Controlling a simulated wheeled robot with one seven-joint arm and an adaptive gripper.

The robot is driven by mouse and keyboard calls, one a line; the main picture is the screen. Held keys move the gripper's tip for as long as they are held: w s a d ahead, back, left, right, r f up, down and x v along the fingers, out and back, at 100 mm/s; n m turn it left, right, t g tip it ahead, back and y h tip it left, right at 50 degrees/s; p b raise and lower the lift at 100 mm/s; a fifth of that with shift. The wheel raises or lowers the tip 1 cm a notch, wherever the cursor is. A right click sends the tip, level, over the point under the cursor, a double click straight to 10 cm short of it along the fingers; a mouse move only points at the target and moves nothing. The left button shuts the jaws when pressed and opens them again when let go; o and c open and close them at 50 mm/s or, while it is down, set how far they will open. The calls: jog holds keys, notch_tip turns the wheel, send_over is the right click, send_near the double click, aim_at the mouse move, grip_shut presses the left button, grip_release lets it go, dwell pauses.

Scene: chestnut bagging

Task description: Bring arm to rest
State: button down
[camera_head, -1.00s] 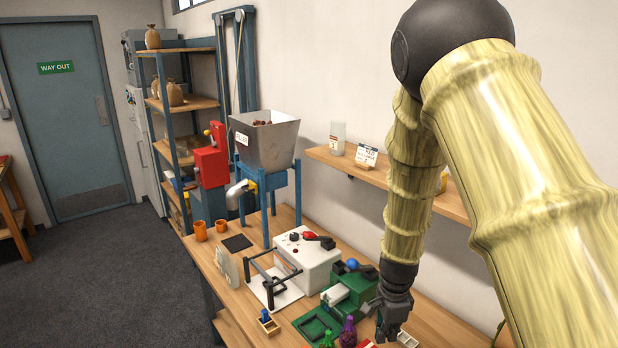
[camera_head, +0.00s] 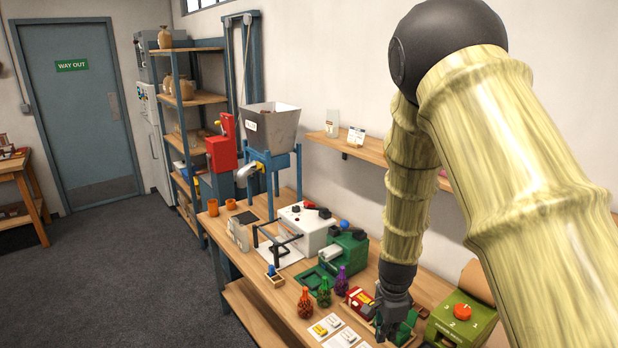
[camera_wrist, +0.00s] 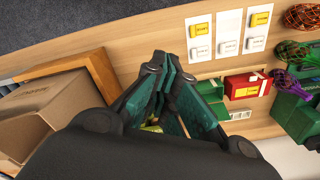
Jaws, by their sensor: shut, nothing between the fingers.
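My arm hangs down from the upper right in the head view. My gripper (camera_head: 388,338) is low over the near part of the workbench, by the red box (camera_head: 361,300) and left of the green device with an orange button (camera_head: 462,312). In the wrist view my gripper (camera_wrist: 163,62) has its teal-padded fingers angled together, with nothing held at the tips. Bare bench top (camera_wrist: 130,43) shows around the tips. I cannot tell the exact height of the fingers above the bench.
A cardboard box (camera_wrist: 45,108) lies left in the wrist view. White cards (camera_wrist: 200,40) with blocks and a red box (camera_wrist: 245,85) lie right. Netted bags (camera_head: 305,302), a green machine (camera_head: 345,252) and a white machine (camera_head: 303,225) line the bench. Floor at left (camera_head: 130,270) is clear.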

jog(key=s+d+f+n, duration=0.1)
jog(key=s+f+n, duration=0.1)
jog(key=s+f, duration=0.2)
jog(key=s+d+f+n, duration=0.1)
jog(key=s+f+n, duration=0.1)
jog(key=s+f, duration=0.3)
jog(key=s+d+f+n, duration=0.2)
jog(key=s+f+n, duration=0.1)
jog(key=s+f, duration=0.2)
jog(key=shift+s+f+g+h, duration=0.2)
jog(key=shift+f+g+h, duration=0.15)
jog(key=shift+f, duration=0.9)
jog(key=s+a+f+n+y, duration=0.1)
jog(key=s+f+n, duration=0.3)
jog(key=s, duration=0.6)
jog(key=s+f+n, duration=0.4)
jog(key=s+n, duration=0.1)
jog(key=s, duration=0.6)
notch_tip(320, 180, down, 12)
jog(key=b, duration=1.3)
jog(key=shift+w+f, duration=0.15)
jog(key=shift+w, duration=0.2)
